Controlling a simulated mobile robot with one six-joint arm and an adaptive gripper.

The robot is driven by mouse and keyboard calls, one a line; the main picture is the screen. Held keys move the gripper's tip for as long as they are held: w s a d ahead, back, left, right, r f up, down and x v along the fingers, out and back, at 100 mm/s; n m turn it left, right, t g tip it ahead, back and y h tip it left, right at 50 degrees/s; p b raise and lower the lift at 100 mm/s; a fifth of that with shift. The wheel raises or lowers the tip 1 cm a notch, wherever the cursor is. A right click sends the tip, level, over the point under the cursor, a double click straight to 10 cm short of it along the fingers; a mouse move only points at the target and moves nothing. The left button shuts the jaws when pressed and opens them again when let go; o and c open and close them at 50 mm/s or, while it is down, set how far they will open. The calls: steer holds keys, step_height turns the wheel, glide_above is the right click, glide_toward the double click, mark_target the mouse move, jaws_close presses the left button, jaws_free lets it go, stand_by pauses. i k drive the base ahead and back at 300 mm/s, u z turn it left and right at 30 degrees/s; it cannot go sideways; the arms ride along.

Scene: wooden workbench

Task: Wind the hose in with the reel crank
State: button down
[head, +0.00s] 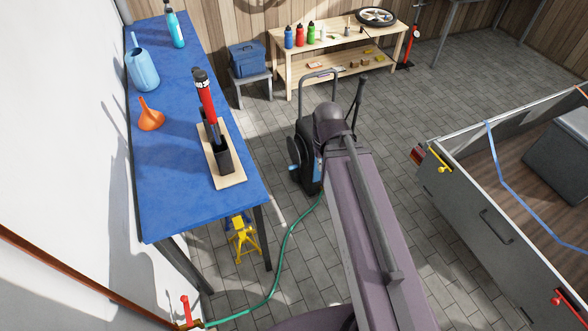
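The hose reel (307,153) is a dark wheeled cart with a tall grey handle, standing on the paved floor beyond the workbench's right side. A blue part that looks like its crank (293,171) shows on its left side. The green hose (287,240) leaves the reel low down and curves across the floor to a red-handled tap (187,312) at the lower left. My arm reaches up the middle of the picture and covers the reel's right part. I cannot make out my gripper's fingers.
The blue-topped workbench (185,205) at left carries a red bottle-like tool in a holder, an orange funnel and a blue watering can. A yellow jack stand (241,240) is beneath its edge. A grey trailer (470,225) stands at right. A wooden shelf bench (340,50) stands behind.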

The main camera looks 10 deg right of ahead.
mark_target(293, 152)
steer(key=u, duration=0.2)
steer(key=i, duration=0.85)
steer(key=z, duration=0.8)
